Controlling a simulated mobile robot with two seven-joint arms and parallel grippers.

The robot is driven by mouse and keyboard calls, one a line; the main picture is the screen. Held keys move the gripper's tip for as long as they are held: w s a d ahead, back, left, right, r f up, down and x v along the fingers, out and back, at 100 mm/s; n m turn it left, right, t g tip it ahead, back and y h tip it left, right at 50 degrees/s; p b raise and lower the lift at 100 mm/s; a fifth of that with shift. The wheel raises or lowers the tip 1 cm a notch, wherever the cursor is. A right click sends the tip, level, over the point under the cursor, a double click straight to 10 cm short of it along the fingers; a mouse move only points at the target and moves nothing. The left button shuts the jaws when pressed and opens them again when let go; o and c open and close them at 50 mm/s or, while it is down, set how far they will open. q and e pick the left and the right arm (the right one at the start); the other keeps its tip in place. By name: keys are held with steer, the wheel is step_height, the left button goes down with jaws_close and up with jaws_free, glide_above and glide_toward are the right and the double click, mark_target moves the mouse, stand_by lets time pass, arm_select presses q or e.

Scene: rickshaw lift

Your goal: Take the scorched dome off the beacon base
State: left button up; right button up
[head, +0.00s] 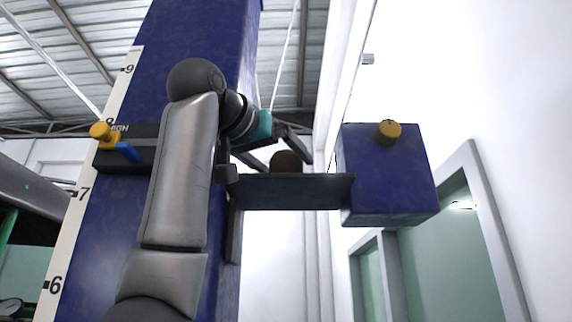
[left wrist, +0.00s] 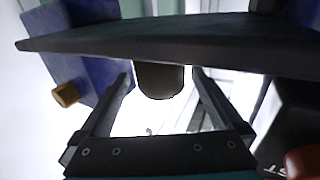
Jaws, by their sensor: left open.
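The scorched dome (head: 287,161) is dark brown and rounded, and shows just above the front edge of a dark shelf. It also shows in the left wrist view (left wrist: 160,82), between the two fingers and beyond their tips or level with them; contact is not visible. My left gripper (head: 289,158) is open around the dome's sides, reaching in from above and behind the shelf edge. In the left wrist view its fingers (left wrist: 161,75) stand apart with bright gaps beside the dome. The beacon base cannot be made out apart from the shelf. My right gripper is out of view.
The dark shelf (head: 290,192) spans from a tall blue column (head: 190,30) to a blue box (head: 385,175) with a yellow knob (head: 388,132). A dark bracket with a yellow knob (head: 101,131) and blue lever (head: 128,152) sits on the column. A numbered scale runs alongside.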

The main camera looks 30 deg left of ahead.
arm_select(q)
steer(key=w, duration=0.2)
steer(key=shift+w+a+p, duration=0.2)
steer(key=shift+w+p, duration=0.2)
steer(key=shift+s, duration=0.1)
steer(key=c, duration=1.3)
